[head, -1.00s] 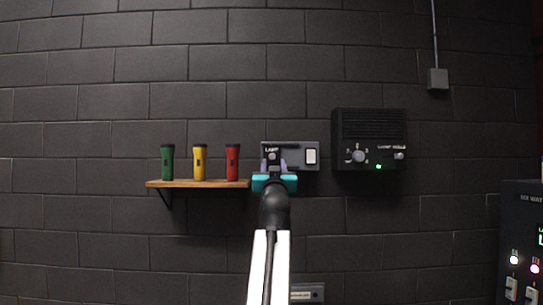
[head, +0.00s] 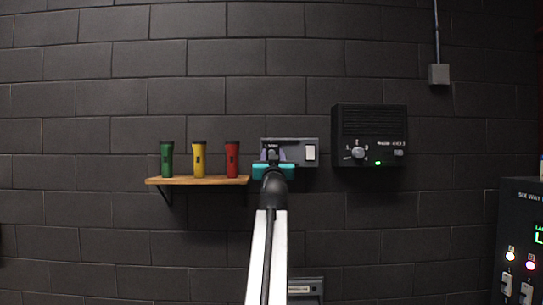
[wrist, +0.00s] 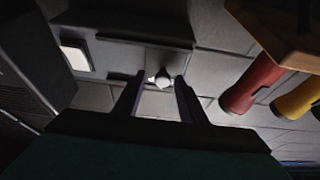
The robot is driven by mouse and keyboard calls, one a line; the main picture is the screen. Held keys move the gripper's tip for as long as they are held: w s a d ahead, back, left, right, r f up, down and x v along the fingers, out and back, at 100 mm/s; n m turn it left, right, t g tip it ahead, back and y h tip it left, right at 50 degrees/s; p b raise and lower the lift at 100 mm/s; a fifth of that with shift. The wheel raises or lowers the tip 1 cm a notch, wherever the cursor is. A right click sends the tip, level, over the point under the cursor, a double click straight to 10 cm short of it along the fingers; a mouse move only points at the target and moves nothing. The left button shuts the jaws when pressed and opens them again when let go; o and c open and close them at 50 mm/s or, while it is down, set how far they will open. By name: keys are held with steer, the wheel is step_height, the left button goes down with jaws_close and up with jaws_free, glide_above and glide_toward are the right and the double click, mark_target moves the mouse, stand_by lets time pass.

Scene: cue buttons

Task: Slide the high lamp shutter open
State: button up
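A grey lamp panel (head: 294,147) with a LAMP label hangs on the wall at the centre of the head view. It has a pale, lit-looking rectangle (head: 310,153) at its right end. In the wrist view the panel (wrist: 115,55) appears upside down, with the pale rectangle (wrist: 76,56) at left. A small whitish knob (wrist: 161,78) projects from it. My gripper (wrist: 158,86) is open, its two dark fingers on either side of the knob with gaps visible. In the head view my gripper (head: 272,157) covers the panel's lower left. Contact is not visible.
A wooden shelf (head: 198,181) with green, yellow and red torches is close on the left. A black speaker box (head: 369,135) with a dial is to the right. Another grey unit (head: 306,289) is low on the wall. A switch console (head: 522,240) stands at far right.

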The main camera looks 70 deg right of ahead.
jaws_close()
steer(key=shift+s+d+f+b, duration=0.1)
steer(key=shift+s+b, duration=0.05)
steer(key=shift+b, duration=0.3)
steer(key=s+b, duration=0.1)
steer(key=b, duration=0.2)
steer(key=s+d+b, duration=0.1)
steer(key=s+b, duration=0.1)
steer(key=b, duration=0.1)
steer(key=s+d+b, duration=0.1)
steer(key=s+b, duration=0.1)
steer(key=b, duration=0.1)
steer(key=shift+s, duration=0.2)
stand_by(0.4)
